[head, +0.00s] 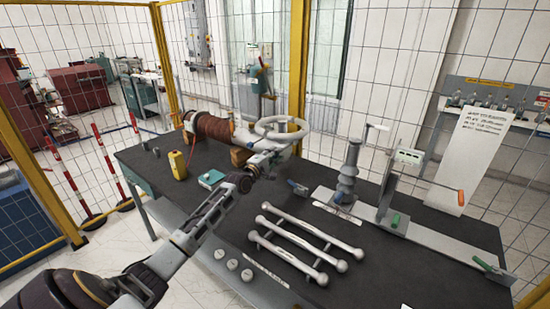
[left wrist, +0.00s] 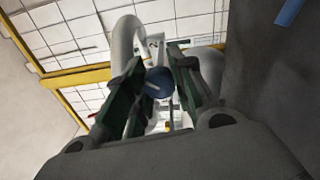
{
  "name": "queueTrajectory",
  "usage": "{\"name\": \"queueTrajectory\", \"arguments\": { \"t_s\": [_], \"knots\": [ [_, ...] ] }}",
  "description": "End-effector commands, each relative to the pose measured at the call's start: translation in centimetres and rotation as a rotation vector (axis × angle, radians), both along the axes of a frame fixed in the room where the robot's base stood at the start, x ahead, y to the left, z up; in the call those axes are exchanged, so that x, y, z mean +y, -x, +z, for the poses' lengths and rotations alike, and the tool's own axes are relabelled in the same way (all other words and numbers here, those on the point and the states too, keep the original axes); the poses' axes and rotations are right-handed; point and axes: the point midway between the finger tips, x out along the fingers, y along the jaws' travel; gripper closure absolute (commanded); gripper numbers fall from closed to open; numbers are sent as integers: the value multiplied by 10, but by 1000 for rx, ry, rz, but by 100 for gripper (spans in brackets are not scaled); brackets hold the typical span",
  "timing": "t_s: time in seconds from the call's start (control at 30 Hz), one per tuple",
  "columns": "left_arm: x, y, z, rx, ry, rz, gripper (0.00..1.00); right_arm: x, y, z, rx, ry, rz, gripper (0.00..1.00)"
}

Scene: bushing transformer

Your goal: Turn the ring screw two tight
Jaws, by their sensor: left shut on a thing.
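A brown ribbed bushing (head: 222,130) lies on its side at the back of the dark table, with a pale grey ring (head: 282,128) at its right end. My left gripper (head: 268,159) reaches to just below the ring's front edge. In the left wrist view, a round blue screw head (left wrist: 159,82) with a pale slot-like mark sits between my left gripper's dark green fingers (left wrist: 156,72). The fingers are shut on this screw. Curved pale grey ring parts (left wrist: 124,42) show behind and beside the fingers. The screw's shank is hidden. My right gripper is not in view.
The dark table (head: 405,260) bears several white rods (head: 305,240), a grey post (head: 347,175) on a metal strip, a yellow block (head: 178,165) and a teal box (head: 210,179). Blue-handled tools (head: 297,187) lie right of my gripper. A yellow-framed mesh fence (head: 299,60) stands behind.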

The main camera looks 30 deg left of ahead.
Motion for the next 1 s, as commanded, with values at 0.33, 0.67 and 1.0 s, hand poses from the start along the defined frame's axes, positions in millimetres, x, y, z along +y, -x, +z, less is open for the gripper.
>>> {"name": "queueTrajectory", "arguments": {
  "t_s": [0.33, 0.67, 1.0],
  "knots": [
    [0, 0, -3, -23, -332, -2, 99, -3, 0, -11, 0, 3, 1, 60],
    [0, 0, -2, -47, -644, -2, 99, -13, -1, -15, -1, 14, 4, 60],
    [0, 0, -1, -71, -967, -3, 99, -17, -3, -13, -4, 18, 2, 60]
  ]
}}
